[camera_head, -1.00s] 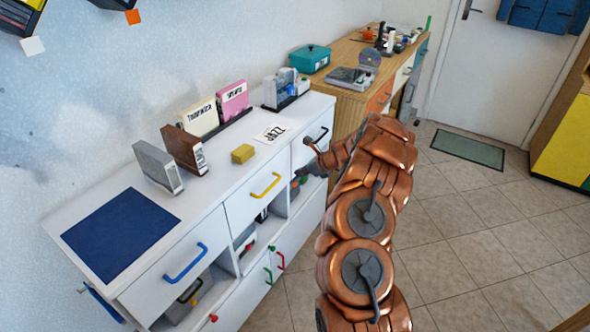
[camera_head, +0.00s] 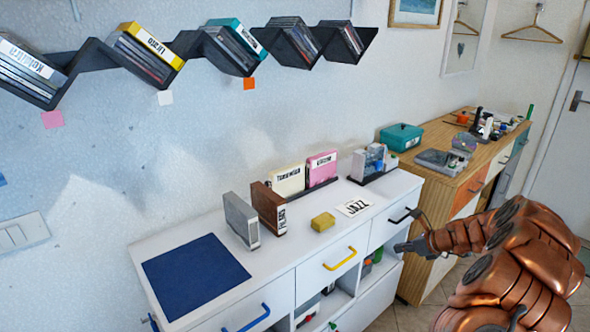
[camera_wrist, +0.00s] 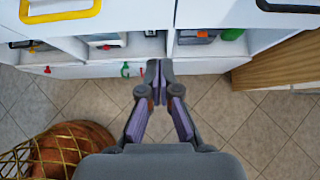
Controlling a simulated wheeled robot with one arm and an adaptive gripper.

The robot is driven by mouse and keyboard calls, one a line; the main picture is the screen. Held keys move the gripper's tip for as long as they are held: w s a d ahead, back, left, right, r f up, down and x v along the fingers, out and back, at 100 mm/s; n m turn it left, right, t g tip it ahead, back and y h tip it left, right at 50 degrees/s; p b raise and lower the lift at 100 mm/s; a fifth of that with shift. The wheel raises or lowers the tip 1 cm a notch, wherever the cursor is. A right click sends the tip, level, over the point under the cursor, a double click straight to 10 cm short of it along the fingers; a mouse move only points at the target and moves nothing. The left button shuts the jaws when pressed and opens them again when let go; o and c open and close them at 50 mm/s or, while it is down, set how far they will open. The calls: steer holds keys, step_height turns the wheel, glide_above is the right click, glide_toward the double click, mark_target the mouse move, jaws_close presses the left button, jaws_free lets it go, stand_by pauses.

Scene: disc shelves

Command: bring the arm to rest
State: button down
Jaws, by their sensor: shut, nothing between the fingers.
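My gripper (camera_head: 402,247) is at the end of my copper-coloured arm, in front of the white cabinet near its right end in the head view. In the wrist view its two fingers (camera_wrist: 153,85) meet at the tips, shut with nothing between them. Past the fingertips in that view are the cabinet's open cubbies and the tiled floor. The arm is bent at the right of the head view, clear of the cabinet top.
The white cabinet (camera_head: 200,216) bears a blue mat (camera_head: 195,272), a yellow block (camera_head: 323,221), a JAZZ card (camera_head: 354,207) and upright cases. A zigzag wall shelf (camera_head: 190,44) holds discs above. A wooden cabinet (camera_head: 440,188) stands behind the arm. Tiled floor (camera_wrist: 255,118) is free below.

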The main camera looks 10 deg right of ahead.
steer(key=a+r+n+g+y, duration=0.1)
steer(key=a+r+n+y, duration=0.1)
steer(key=a+r+n, duration=0.6)
steer(key=s+a+r+n+g+p, duration=0.1)
steer(key=s+a+r+n+g, duration=0.2)
steer(key=a, duration=0.5)
steer(key=s+a+r+n+p, duration=0.1)
steer(key=s+a+r+n, duration=0.2)
steer(key=s+a, duration=0.3)
steer(key=s+a+r+n+g+p, duration=0.1)
steer(key=s+a+r+n+g, duration=0.15)
steer(key=a, duration=0.65)
steer(key=s+a+r+n+g+h+p, duration=0.15)
steer(key=s+n, duration=0.25)
steer(key=s, duration=0.5)
steer(key=s+a+r+n+g+h, duration=0.1)
steer(key=s+a+r+n, duration=0.2)
steer(key=s, duration=0.5)
steer(key=s+d+n+h, duration=0.2)
steer(key=s+n, duration=0.1)
steer(key=s, duration=0.4)
steer(key=s+d+n+g+h+p, duration=0.1)
steer(key=s+n, duration=0.3)
steer(key=s, duration=0.3)
steer(key=shift+s+d+f+h, duration=0.35)
steer(key=shift+s+f, duration=0.05)
